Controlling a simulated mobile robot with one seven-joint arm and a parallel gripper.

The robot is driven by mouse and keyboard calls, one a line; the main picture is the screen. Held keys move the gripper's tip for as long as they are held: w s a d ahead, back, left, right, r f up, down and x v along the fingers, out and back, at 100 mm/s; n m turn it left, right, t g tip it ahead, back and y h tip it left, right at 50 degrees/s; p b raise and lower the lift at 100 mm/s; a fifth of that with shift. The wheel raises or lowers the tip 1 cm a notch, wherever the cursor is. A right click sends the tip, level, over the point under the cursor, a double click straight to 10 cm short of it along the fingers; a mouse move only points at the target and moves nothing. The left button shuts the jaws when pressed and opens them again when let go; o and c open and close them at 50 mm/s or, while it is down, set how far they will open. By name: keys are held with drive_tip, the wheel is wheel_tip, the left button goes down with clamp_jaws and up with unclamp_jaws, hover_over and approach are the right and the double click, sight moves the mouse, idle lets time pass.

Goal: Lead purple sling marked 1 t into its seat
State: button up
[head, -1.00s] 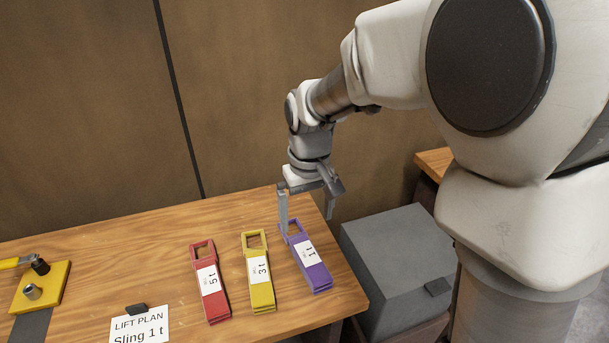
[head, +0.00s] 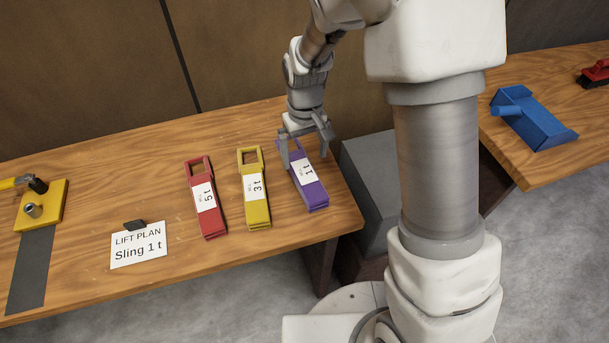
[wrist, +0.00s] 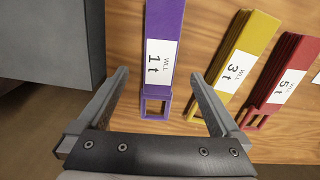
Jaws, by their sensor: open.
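The purple sling (head: 312,187), with a white label marked 1 t, lies on the wooden table near its right end. It also shows in the wrist view (wrist: 163,20), where its open loop end points toward my gripper. My gripper (head: 305,148) is open and empty at the sling's far, looped end. In the wrist view the fingers (wrist: 160,90) stand to either side of the loop, with a gap on each side. In the head view, part of the loop is hidden behind my gripper. I cannot make out which thing is the sling's seat.
A yellow sling marked 3 t (head: 257,211) and a red sling marked 5 t (head: 212,221) lie to the left. A card (head: 138,252) reads "LIFT PLAN Sling 1 t". A yellow plate (head: 55,203) is far left. A grey box (head: 368,170) stands right; a blue piece (head: 535,122) is on another table.

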sight(304, 171)
wheel_tip(304, 171, down, 7)
drive_tip(key=shift+f, duration=0.15)
idle(0.4)
drive_tip(key=shift+w, duration=0.1)
clamp_jaws()
